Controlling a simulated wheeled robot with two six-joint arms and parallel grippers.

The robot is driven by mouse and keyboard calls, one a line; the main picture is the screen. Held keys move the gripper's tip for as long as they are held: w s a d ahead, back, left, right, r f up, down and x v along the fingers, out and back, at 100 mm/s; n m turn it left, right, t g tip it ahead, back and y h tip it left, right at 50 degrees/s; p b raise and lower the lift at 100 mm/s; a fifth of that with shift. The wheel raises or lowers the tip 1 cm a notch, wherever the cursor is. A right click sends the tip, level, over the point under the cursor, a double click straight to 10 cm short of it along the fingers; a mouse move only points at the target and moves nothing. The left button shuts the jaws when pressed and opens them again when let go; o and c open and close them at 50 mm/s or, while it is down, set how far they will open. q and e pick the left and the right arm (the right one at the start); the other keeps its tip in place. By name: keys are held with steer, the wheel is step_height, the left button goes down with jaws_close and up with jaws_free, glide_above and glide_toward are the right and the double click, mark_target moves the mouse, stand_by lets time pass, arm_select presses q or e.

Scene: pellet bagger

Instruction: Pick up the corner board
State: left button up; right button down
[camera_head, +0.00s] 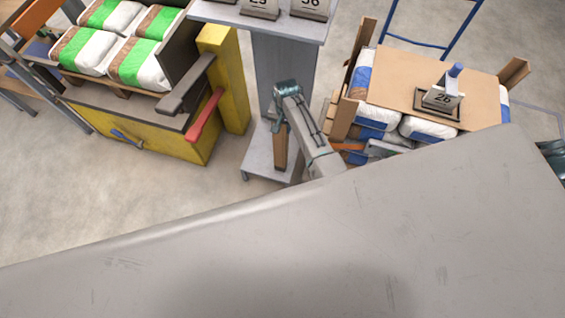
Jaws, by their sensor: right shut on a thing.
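A narrow brown corner board (281,151) hangs roughly upright in front of the grey column, above or at its foot plate; I cannot tell whether it touches the plate. My right gripper (280,130) is at the board's upper end and is shut on it. Its fingers are small and partly hidden by my grey arm link and teal wrist. My left gripper is not in view. Other brown corner boards stand at the back left (361,50), back right (514,73) and front left (343,117) of the bag stack.
A yellow machine (165,132) with green-white bags stands left. A broad grey surface blocks the foreground. Floor at left is clear.

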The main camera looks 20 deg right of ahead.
stand_by(0.3)
